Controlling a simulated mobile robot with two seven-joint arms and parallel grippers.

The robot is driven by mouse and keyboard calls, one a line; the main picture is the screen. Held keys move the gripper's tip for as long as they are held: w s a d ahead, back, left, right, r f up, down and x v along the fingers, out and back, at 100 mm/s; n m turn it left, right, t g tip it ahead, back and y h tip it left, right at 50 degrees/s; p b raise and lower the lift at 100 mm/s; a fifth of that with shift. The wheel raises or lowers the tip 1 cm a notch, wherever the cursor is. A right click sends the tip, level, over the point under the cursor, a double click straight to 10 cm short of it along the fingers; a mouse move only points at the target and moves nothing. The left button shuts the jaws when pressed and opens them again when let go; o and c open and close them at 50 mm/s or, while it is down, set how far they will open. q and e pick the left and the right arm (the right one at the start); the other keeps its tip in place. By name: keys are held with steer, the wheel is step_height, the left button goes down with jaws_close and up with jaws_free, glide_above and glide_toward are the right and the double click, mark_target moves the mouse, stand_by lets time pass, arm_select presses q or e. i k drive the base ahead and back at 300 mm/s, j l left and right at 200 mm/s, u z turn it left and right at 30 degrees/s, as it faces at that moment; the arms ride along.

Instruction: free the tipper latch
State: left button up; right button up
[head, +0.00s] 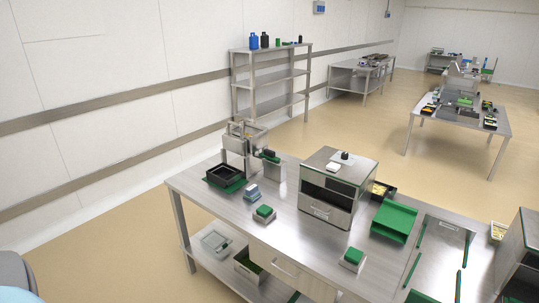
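A steel machine with a box-shaped upper part (243,138) on a stand stands at the far left end of the long steel table (190,183); it may be the tipper. A small dark and green part (270,156) sits at its right side. I cannot make out a latch or tell whether it is locked. A black tray on a green base (224,178) lies in front of the machine. Neither of my grippers is in view.
A steel box machine (330,200) with a dark opening stands mid-table. Green-topped blocks (264,212), a green stand (394,221) and green rails (412,270) lie along the table. A shelf rack (270,80) stands by the wall. The floor (120,265) at the left is mostly open.

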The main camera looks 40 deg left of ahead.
mark_target(267, 154)
steer(key=i+j+z, duration=0.1)
steer(key=j, duration=0.4)
steer(key=i+j+z, duration=0.1)
steer(key=j, duration=0.4)
steer(key=i+j+z, duration=0.1)
steer(key=j, duration=0.4)
steer(key=i+j+z, duration=0.1)
steer(key=j, duration=0.4)
steer(key=i+j, duration=0.2)
steer(key=j, duration=0.15)
steer(key=i+j+z, duration=0.1)
steer(key=j, duration=0.25)
steer(key=i+j+z, duration=0.1)
steer(key=i+j, duration=0.2)
